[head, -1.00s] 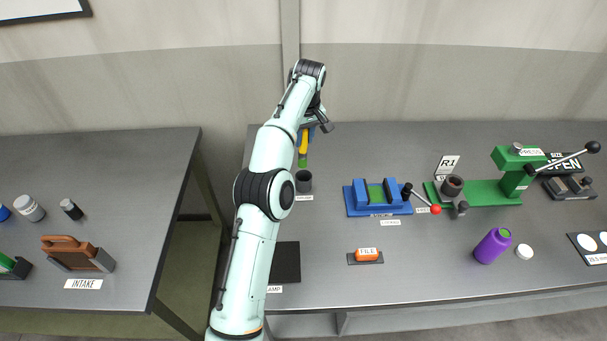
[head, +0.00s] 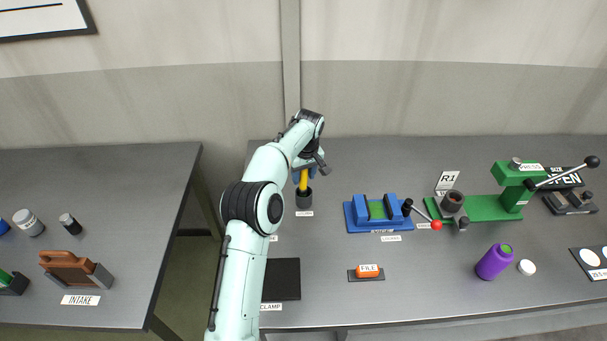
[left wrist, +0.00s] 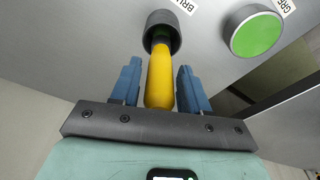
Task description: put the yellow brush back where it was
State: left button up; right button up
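The yellow brush (head: 303,180) stands handle up in a dark round cup (head: 304,200) at the back left of the bench. In the left wrist view, the brush's yellow handle (left wrist: 160,80) runs down into the dark cup (left wrist: 163,30), which hides its bristle end. My left gripper (left wrist: 159,68) has its two blue fingers on either side of the handle, with a narrow gap showing on both sides. It is open around the handle. In the head view my left gripper (head: 304,174) is above the cup. My right gripper is in neither view.
A green disc (left wrist: 254,32) lies beside the cup in the left wrist view. A dark pad (head: 282,279) lies nearer.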

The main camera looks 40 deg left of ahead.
pick_arm(q)
jog(key=shift+f, duration=0.1)
dwell(0.3)
notch_tip(320, 180, up, 13)
jog(key=s+d, duration=0.1)
jog(key=shift+s+d, duration=0.2)
dwell(0.6)
